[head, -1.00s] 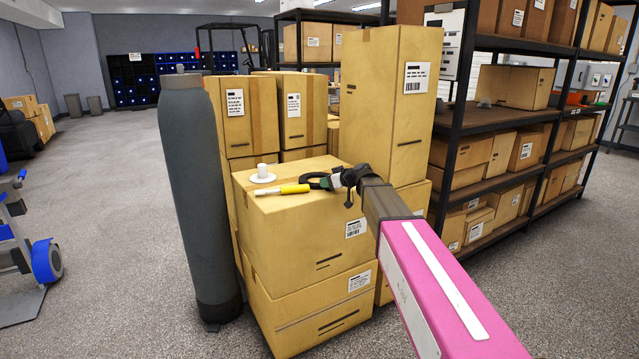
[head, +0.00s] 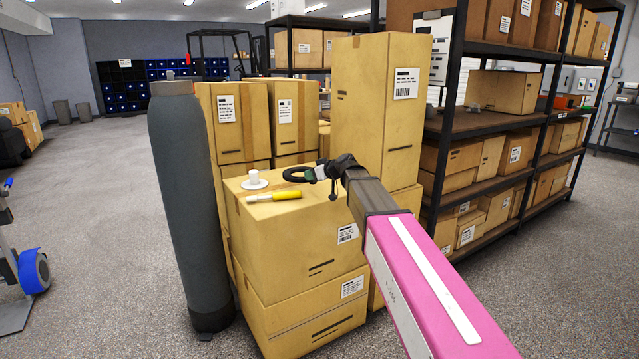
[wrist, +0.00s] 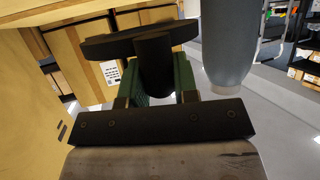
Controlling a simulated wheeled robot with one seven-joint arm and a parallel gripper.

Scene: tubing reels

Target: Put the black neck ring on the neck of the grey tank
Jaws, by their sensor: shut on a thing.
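The grey tank (head: 185,200) stands upright on the floor left of the stacked boxes. Its narrow neck (head: 169,75) at the top is bare. My gripper (head: 328,172) is shut on the black neck ring (head: 299,174), holding it just above the top of the box stack, right of the tank and apart from it. In the wrist view the ring (wrist: 125,42) shows nearly edge-on in front of the green fingers, and the tank (wrist: 230,45) stands at the upper right.
The box stack (head: 300,240) carries a white spool-like piece (head: 253,179) and a yellow-handled tool (head: 274,196). A tall box (head: 375,110) stands behind my gripper, and shelving (head: 490,125) is at the right. Open floor (head: 95,230) lies left of the tank.

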